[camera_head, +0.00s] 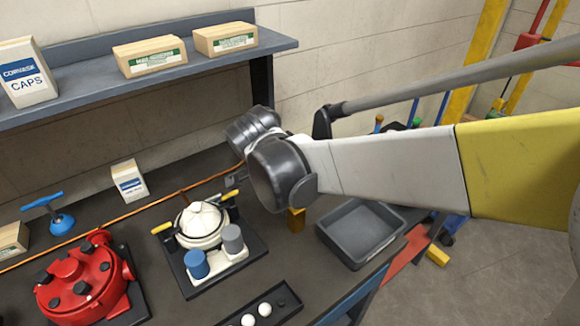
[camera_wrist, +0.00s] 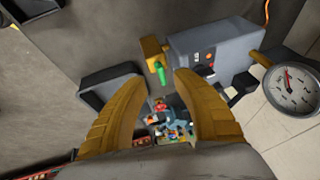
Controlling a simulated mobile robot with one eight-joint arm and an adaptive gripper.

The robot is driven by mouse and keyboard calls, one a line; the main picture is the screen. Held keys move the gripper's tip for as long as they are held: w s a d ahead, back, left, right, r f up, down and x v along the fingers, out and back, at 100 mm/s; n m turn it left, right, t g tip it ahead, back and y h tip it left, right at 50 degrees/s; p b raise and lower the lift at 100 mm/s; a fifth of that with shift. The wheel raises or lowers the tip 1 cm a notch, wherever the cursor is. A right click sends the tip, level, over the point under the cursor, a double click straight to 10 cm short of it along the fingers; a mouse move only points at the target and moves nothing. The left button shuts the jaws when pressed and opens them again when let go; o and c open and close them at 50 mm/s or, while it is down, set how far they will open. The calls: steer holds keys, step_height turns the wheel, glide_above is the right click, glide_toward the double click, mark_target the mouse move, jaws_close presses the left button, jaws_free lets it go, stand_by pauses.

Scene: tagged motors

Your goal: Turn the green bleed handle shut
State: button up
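The green bleed handle (camera_wrist: 160,72) shows in the wrist view as a short green lever. It hangs below a yellow fitting (camera_wrist: 151,47) on the left side of a grey box (camera_wrist: 212,45). My gripper (camera_wrist: 158,79) is open, with its two yellow fingers wide apart. In the picture the handle appears between the fingertips, nearer the right one; I see no contact and cannot tell the depth gap. In the head view my gripper (camera_head: 296,220) is mostly hidden behind my dark wrist, and I cannot make out the bleed handle there.
A round gauge (camera_wrist: 292,88) stands right of the box. In the head view a grey tray (camera_head: 362,232) lies on the bench close to my gripper. A white motor unit (camera_head: 203,222) and a red one (camera_head: 83,283) stand left. A shelf (camera_head: 180,70) with boxes runs behind.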

steer(key=v, duration=0.6)
steer(key=s+d+f+n+t+y+b, duration=0.1)
steer(key=s+d+n, duration=0.5)
steer(key=d, duration=0.3)
steer(key=s+d+f+n+t+y+b, duration=0.1)
steer(key=s+d+f+n+t, duration=0.1)
steer(key=s+d+n, duration=0.3)
steer(key=s+d, duration=0.1)
steer(key=d, duration=0.3)
steer(key=shift+s+d+n+y, duration=0.3)
steer(key=shift+s+d+n, duration=0.05)
steer(key=shift+n, duration=0.05)
